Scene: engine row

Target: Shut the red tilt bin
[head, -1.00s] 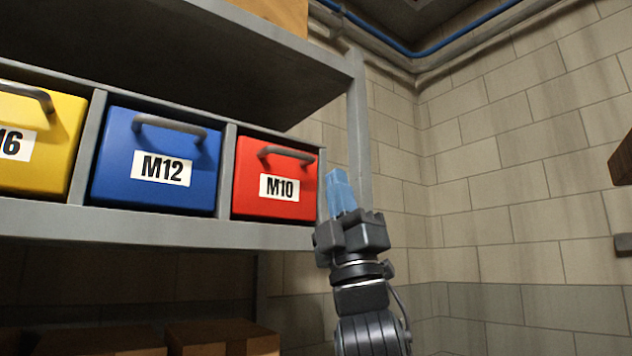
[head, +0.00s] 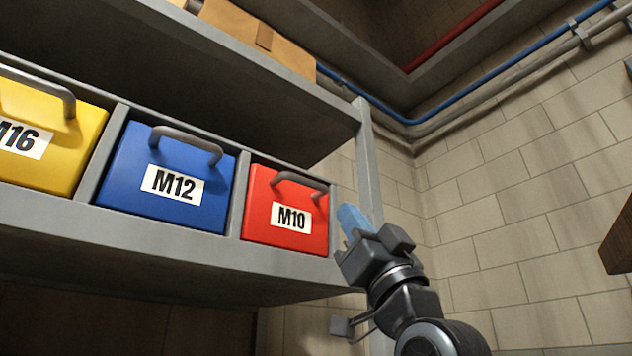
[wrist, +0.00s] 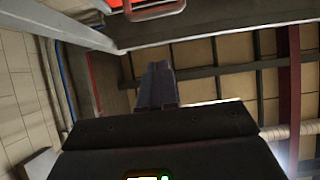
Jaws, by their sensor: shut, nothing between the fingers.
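The red bin (head: 262,222), labelled M10, sits in the right-hand compartment of the shelf in the head view. Its front looks flush with the shelf frame, with a dark grey handle on top. In the wrist view a piece of red with a handle, which looks like the red bin (wrist: 117,5), shows at the top edge. My gripper (head: 350,217) is just right of the red bin in the head view, beside the shelf post. Its blue fingers are together and empty, and I see no contact with the bin. In the wrist view the fingers (wrist: 155,85) point up the picture.
A blue M12 bin (head: 140,192) and a yellow M16 bin (head: 75,155) stand left of the red bin on the same shelf (head: 120,233). A grey post (head: 367,165) stands close to my gripper. A cardboard box (head: 240,35) lies on the shelf above.

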